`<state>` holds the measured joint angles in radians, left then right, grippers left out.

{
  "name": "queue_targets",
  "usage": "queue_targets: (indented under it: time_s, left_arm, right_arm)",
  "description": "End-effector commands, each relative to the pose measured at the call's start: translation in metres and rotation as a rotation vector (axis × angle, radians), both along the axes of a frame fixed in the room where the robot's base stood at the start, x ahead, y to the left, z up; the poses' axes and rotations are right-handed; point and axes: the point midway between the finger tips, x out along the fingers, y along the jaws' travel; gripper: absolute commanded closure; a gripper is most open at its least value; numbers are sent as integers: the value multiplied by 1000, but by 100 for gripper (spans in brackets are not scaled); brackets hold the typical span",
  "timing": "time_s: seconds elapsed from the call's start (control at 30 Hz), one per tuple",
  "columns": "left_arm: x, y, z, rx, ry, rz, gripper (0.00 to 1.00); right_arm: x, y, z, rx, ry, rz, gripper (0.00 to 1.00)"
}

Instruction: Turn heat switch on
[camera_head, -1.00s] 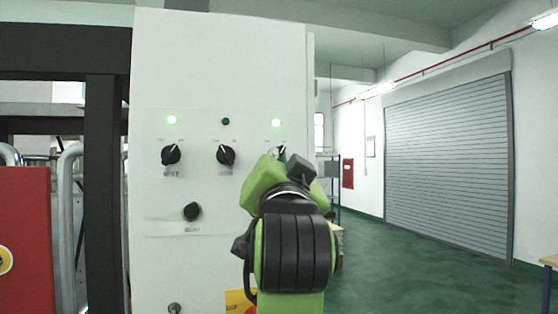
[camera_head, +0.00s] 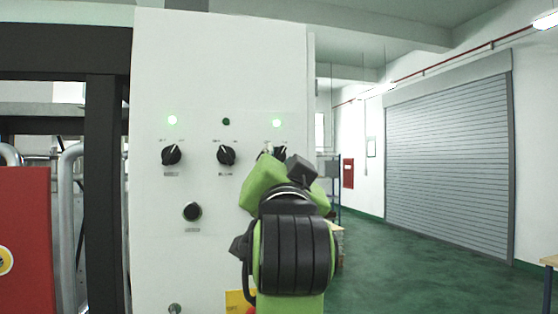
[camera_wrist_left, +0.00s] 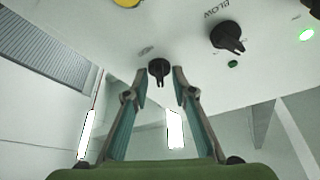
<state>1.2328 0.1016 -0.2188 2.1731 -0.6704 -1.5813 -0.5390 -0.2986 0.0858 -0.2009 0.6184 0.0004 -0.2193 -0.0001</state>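The white control panel (camera_head: 150,60) carries three black rotary switches in a row. The left switch (camera_head: 171,154) and middle switch (camera_head: 226,155) are clear; the right one is mostly hidden behind my left gripper (camera_head: 279,158). Over them, the left lamp (camera_head: 172,120) and right lamp (camera_head: 277,124) glow green; the middle lamp (camera_head: 226,122) is dark. In the left wrist view, my gripper's fingers (camera_wrist_left: 159,82) are apart, with the right switch (camera_wrist_left: 158,68) between their tips and small gaps on each side. Its label is too blurred to read. The neighbouring switch (camera_wrist_left: 228,36) is marked BLOW.
A black button (camera_head: 192,211) sits lower on the panel. A dark frame post (camera_head: 104,190) and a red panel (camera_head: 28,240) stand at the left. Open green floor (camera_head: 430,260) and a roller shutter (camera_head: 450,150) lie to the right.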

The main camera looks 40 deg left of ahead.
Motion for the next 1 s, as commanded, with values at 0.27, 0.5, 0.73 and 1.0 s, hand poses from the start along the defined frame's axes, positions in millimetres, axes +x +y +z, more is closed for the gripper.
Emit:
queue_targets:
  time_s: [0.27,0.5,0.73,1.0]
  left_arm:
    - [-35,-29,-16,0,-3,-6,76]
    - [-71,-56,-31,2,-3,-5,76]
    - [-86,-67,-38,1,-2,-1,76]
    - [-87,-67,-39,0,-1,-1,76]
  right_arm:
    - [0,4,0,4,0,-2,60]
    - [-1,4,0,5,0,-3,60]
    - [-1,5,0,5,0,-3,60]
    - [-1,5,0,5,0,-3,60]
